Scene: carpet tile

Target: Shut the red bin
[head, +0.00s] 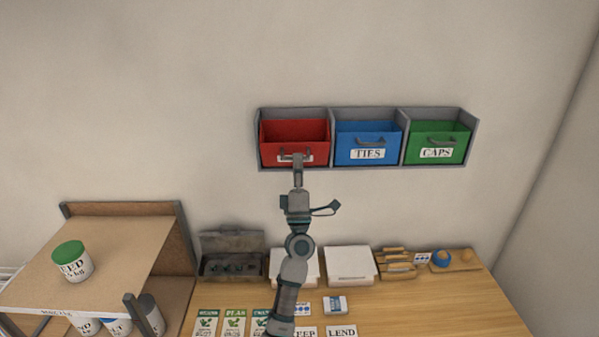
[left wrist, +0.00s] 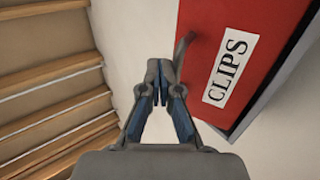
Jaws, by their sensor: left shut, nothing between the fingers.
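The red bin (head: 294,133) is the left one of three bins in a grey wall rack (head: 331,128). Its front is tipped outward and its inside shows from above. In the left wrist view the red front (left wrist: 207,50) carries a white label reading CLIPS (left wrist: 231,68) and a handle (left wrist: 185,48). My left gripper (head: 298,157) is in front of the bin, over its label in the head view. In the left wrist view its fingertips (left wrist: 159,85) are together and empty, close to the handle; I cannot tell whether they touch it. My right gripper is not in view.
Below are a wooden bench (head: 430,310) with boxes and seed packets, and a shelf (head: 120,255) with cans at left. The wall around the rack is clear.

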